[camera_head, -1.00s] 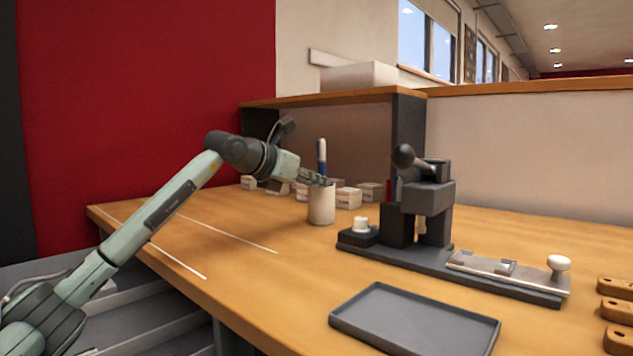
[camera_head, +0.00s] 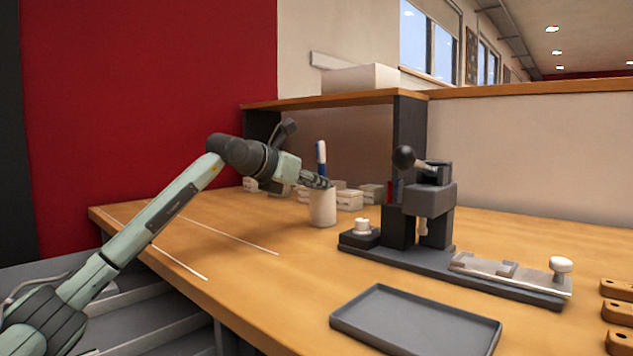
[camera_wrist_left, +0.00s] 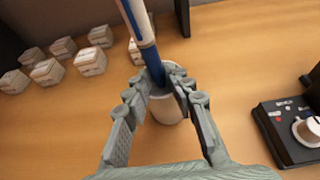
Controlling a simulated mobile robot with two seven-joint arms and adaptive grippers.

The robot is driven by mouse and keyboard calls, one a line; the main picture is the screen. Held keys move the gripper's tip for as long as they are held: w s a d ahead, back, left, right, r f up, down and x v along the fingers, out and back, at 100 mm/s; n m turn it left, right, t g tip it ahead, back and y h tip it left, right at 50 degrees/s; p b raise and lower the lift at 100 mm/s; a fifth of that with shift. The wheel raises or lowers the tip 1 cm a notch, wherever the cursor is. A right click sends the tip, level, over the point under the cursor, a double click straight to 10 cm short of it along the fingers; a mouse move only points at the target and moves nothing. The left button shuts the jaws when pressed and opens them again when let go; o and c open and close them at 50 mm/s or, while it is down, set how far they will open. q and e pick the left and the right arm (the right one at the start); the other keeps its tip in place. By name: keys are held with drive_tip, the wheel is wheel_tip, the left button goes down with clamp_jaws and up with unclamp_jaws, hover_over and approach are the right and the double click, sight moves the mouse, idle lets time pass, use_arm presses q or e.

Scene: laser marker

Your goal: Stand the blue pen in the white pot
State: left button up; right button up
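The blue pen (camera_head: 321,157), with a white and blue body, stands nearly upright above the rim of the white pot (camera_head: 322,208). My left gripper (camera_head: 323,183) is at the pot's rim. In the left wrist view, my left gripper's fingertips (camera_wrist_left: 160,78) close on the blue part of the pen (camera_wrist_left: 150,55). The white pot (camera_wrist_left: 166,108) lies directly beyond the fingertips. The pen's lower end is hidden by the fingers and the pot, so its depth in the pot cannot be told. My right gripper is not in view.
Several small white boxes (camera_head: 349,199) stand behind the pot under a shelf. A dark marking machine (camera_head: 430,200) with a lever stands to the right. An empty grey tray (camera_head: 415,322) lies in front. The tabletop left of the pot is mostly clear.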

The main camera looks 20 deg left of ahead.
sight(314, 197)
use_arm(q)
wheel_tip(314, 197, down, 3)
drive_tip(key=shift+f+g, duration=0.1)
drive_tip(key=shift+g, duration=0.3)
drive_tip(key=s+a+r, duration=0.2)
drive_tip(key=s+r, duration=0.3)
drive_tip(key=s, duration=0.1)
drive_tip(key=shift+s+a+r+t, duration=0.2)
drive_tip(key=shift+s+r+t, duration=0.1)
drive_tip(key=shift+r+t, duration=0.1)
